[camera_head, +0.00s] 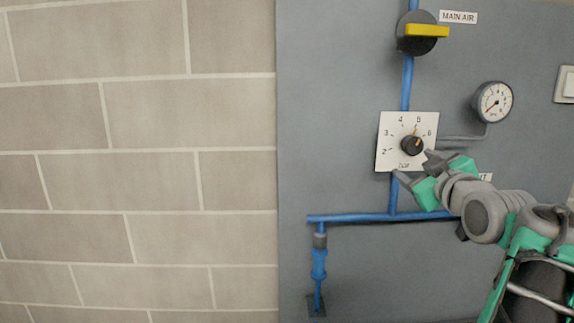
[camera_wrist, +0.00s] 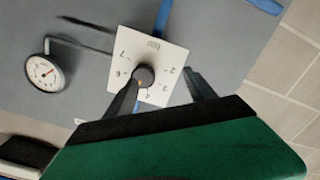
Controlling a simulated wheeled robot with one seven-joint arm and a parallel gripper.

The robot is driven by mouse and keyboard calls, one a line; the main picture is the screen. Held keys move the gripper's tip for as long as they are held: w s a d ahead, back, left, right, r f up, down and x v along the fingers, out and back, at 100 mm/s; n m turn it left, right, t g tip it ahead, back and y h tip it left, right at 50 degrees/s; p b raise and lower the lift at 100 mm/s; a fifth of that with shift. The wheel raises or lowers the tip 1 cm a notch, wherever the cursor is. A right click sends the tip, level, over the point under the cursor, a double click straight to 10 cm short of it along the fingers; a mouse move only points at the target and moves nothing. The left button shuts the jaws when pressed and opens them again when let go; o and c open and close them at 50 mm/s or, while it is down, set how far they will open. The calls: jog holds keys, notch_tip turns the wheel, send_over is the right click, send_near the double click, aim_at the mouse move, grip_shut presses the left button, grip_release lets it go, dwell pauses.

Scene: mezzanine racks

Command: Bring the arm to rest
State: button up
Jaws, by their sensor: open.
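My gripper (camera_head: 412,166) is open and empty, just below and in front of a white numbered dial plate with a black knob (camera_head: 411,145) in the head view. In the wrist view the two fingers of my gripper (camera_wrist: 163,92) stand apart, with the black knob (camera_wrist: 144,75) showing between them, nearer the left finger. Whether a finger touches the knob I cannot tell. My arm reaches in from the lower right.
A grey panel (camera_head: 340,100) carries blue pipes (camera_head: 406,85), a yellow-handled valve (camera_head: 426,31) labelled MAIN AIR and a round gauge (camera_head: 493,102). A switch plate (camera_head: 566,84) is at the right edge. A block wall (camera_head: 140,115) fills the left. Open space lies in front of the panel's left part.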

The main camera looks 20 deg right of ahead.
jog(key=w+a+f+m+g+y+p, duration=0.1)
jog(key=w+a+f+g+y+p, duration=0.15)
jog(key=a+f, duration=0.5)
jog(key=w+a+f+m+g+y+p, duration=0.1)
jog(key=a+f+g+y+p, duration=0.3)
jog(key=a, duration=0.6)
jog(key=s+a+f+g+h+p, duration=0.1)
jog(key=s+a+f+g+p, duration=0.3)
jog(key=s+a+f, duration=1)
jog(key=s+g, duration=0.1)
jog(key=g, duration=0.2)
jog(key=shift+s+m, duration=0.15)
jog(key=shift+m, duration=0.25)
jog(key=shift+a+h, duration=0.1)
jog(key=shift+h, duration=0.15)
jog(key=shift+c, duration=0.2)
